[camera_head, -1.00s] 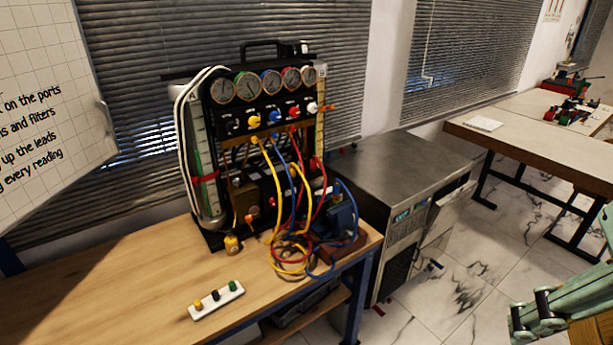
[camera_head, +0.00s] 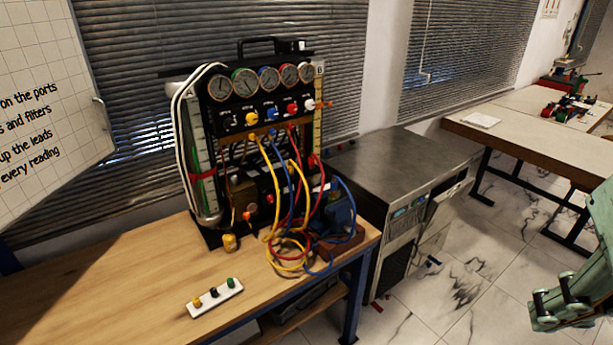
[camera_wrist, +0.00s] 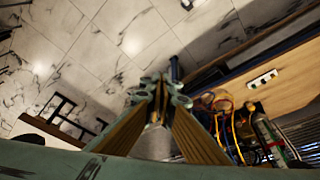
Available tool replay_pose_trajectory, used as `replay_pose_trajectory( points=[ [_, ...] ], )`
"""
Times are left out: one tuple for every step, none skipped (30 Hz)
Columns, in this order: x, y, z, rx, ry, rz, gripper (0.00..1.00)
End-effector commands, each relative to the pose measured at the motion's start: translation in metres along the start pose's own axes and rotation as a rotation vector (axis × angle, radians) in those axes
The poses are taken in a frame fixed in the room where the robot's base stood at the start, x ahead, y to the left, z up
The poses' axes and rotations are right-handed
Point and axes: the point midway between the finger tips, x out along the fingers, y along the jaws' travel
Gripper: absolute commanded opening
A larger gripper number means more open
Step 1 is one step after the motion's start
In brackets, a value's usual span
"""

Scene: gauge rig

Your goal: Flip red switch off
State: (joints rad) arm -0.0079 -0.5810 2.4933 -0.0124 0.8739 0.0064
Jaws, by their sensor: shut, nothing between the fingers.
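The gauge rig (camera_head: 196,150) stands upright on the wooden bench in the head view, with a row of round gauges on top. A small red spot (camera_head: 270,198) on its lower front may be the red switch; its position is too small to read. A red knob (camera_head: 292,108) sits higher, in the knob row under the gauges. My gripper (camera_wrist: 161,82) is shut and empty in the wrist view, over the floor and away from the rig. Part of it shows at the right edge of the head view (camera_head: 560,302). The rig (camera_wrist: 268,135) is at the lower right of the wrist view.
Yellow, red and blue leads (camera_head: 290,245) hang in loops before the rig's lower front, partly hiding it. A white strip with coloured knobs (camera_head: 215,298) lies on the bench (camera_head: 120,275). A metal cabinet (camera_head: 400,165) stands right of the bench. Open floor lies farther right.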

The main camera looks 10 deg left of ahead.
Motion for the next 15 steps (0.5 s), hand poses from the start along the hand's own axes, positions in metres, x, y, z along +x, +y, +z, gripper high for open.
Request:
replay_pose_trajectory(
  points=[
    [0.002,0.0,-0.005,-0.004,0.002,0.002,0.0],
    [0.004,0.0,-0.008,-0.006,0.004,0.003,0.0],
    [0.006,0.001,-0.013,-0.01,0.008,0.006,0.0],
    [0.007,0.001,-0.017,-0.013,0.013,0.008,0.0],
    [0.009,0.001,-0.021,-0.016,0.016,0.01,0.0],
    [0.011,0.002,-0.026,-0.02,0.02,0.012,0.0],
    [0.013,0.002,-0.031,-0.023,0.025,0.014,0.0],
    [0.015,0.002,-0.035,-0.026,0.029,0.016,0.0],
    [0.017,0.002,-0.041,-0.031,0.034,0.018,0.0],
    [0.019,0.002,-0.046,-0.035,0.039,0.02,0.0],
    [0.021,0.002,-0.051,-0.039,0.044,0.022,0.0],
    [0.024,0.002,-0.058,-0.045,0.05,0.024,0.0],
    [0.026,0.001,-0.063,-0.048,0.056,0.026,0.0],
    [0.028,0.001,-0.068,-0.052,0.06,0.027,0.0],
    [0.031,0.0,-0.075,-0.057,0.066,0.029,0.0]
  ],
)
